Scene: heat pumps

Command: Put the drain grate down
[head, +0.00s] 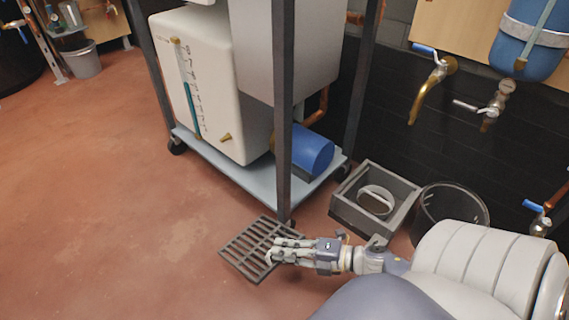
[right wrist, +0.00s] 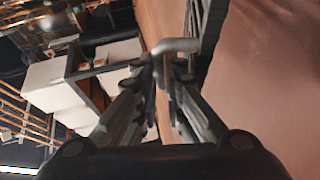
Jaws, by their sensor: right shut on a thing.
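The drain grate (head: 246,262) is a dark grey slotted square in the lower middle of the head view. My right gripper (head: 274,248) is shut on its right side, and the grate extends beyond the fingertips to the left. I cannot tell for sure whether the grate touches the floor or hangs just above it. In the right wrist view the fingers (right wrist: 160,78) close together around a grey bar of the grate (right wrist: 180,46); most of the grate is hidden there. My left gripper is not in view.
A square grey drain box (head: 347,214) with a pale round part inside stands right of the grate. A black bucket (head: 437,218) is beside it. A wheeled cart (head: 243,184) with a white tank is behind. The red floor (head: 110,220) to the left is clear.

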